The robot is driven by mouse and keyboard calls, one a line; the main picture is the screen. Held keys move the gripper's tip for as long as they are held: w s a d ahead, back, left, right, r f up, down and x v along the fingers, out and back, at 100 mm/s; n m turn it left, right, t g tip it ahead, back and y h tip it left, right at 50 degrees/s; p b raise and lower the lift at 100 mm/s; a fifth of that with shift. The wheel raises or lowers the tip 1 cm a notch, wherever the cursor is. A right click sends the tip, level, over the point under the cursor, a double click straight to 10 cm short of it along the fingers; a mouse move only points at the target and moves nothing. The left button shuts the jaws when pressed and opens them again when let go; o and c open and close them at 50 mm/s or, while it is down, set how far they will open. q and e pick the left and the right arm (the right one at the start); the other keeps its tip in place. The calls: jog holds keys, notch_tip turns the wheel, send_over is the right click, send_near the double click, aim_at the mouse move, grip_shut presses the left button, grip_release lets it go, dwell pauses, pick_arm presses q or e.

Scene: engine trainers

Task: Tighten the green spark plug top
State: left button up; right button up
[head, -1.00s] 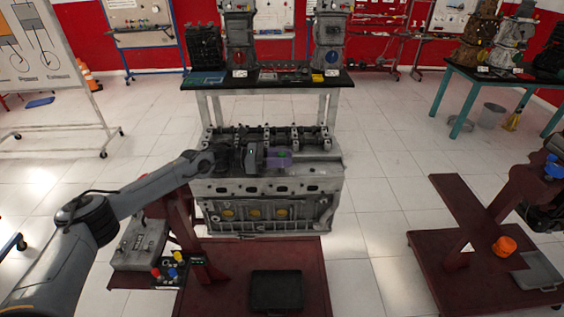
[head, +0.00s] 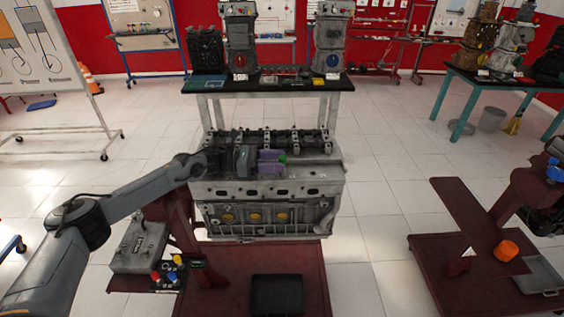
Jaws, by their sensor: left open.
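The grey engine block (head: 265,190) stands on a dark red stand in the middle of the head view. The small green spark plug top (head: 283,159) shows on the upper face of the engine, right of centre. My left gripper (head: 278,162) reaches in from the left over the engine, with its purple fingers pointing right. The fingertips are right beside the green top and partly cover it; contact cannot be made out. The jaws are open. My right gripper is not in view.
A black tray (head: 277,294) lies on the stand's base. A grey box (head: 138,246) sits at the left of the stand. A black-topped table (head: 270,85) with engine parts stands behind. A second red stand (head: 470,240) is at right, with clear floor between.

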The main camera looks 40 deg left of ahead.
pick_arm(q)
jog(key=b+v, duration=0.1)
jog(key=v, duration=0.7)
jog(key=shift+s+a, duration=0.1)
jog(key=shift+s, duration=0.05)
